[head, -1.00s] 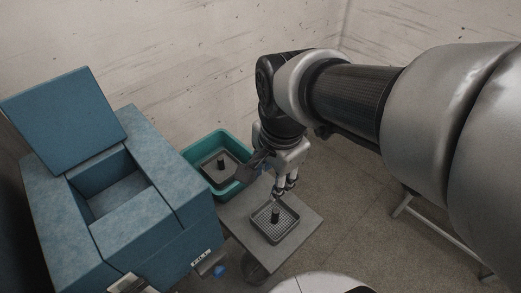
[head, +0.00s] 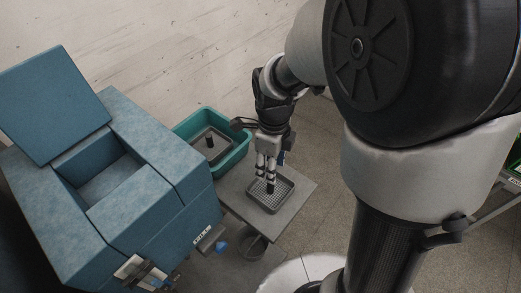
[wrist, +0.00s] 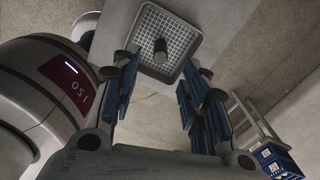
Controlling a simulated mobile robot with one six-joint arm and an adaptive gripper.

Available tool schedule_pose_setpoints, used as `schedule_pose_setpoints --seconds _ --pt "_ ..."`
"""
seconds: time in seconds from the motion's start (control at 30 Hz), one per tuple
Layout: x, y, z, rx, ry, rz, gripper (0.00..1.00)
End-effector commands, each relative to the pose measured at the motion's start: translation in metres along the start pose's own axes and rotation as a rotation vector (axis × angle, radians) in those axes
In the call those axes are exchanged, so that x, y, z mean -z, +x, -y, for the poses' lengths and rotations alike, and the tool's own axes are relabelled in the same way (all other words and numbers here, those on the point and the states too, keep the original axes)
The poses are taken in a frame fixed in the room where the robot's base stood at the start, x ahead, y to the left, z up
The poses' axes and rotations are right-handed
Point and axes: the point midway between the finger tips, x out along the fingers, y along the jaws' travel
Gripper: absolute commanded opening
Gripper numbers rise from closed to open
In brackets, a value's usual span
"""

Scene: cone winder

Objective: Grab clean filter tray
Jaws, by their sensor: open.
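A square grey tray with a light mesh floor and a dark upright knob (head: 283,203) lies on a small grey table. It also shows in the wrist view (wrist: 184,28), with its knob (wrist: 160,48) in line with the gap between the fingers. My gripper (head: 266,179) is open and points down just above this tray. In the wrist view its blue-padded fingers (wrist: 158,72) stand apart with nothing between them. A second, darker tray with a knob (head: 209,142) sits inside the teal bin.
The teal bin (head: 243,148) stands behind the small table (head: 232,190). A blue machine (head: 155,215) with an open lid (head: 50,105) and an open cavity is on the left. A bucket (head: 252,248) sits below the table's front edge.

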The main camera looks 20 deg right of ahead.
Motion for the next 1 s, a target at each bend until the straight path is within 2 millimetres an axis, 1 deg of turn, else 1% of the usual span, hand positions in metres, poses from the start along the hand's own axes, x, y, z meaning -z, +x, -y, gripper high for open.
schedule_pose_setpoints --seconds 0.03,0.1,0.2,0.37,0.43,0.6,0.7,0.8,0.97,1.0 --pt "0.001 0.013 -0.001 -0.004 0.0 -0.003 0.41" --pt "0.001 0.023 -0.001 -0.002 0.0 -0.002 0.41" --pt "0.0 0.031 0.0 -0.001 -0.001 -0.001 0.41" --pt "0.0 0.037 0.0 0.0 -0.001 0.0 0.41" --pt "0.001 0.043 0.0 -0.001 -0.001 -0.001 0.41" --pt "0.002 0.07 0.001 -0.002 -0.001 -0.002 0.41" --pt "0.002 0.083 0.001 -0.002 -0.001 -0.002 0.41" --pt "0.001 0.087 0.002 0.0 -0.001 0.0 0.41" --pt "0.001 0.085 0.002 0.001 -0.001 0.0 0.41" --pt "0.001 0.085 0.002 0.0 -0.001 0.0 0.38"
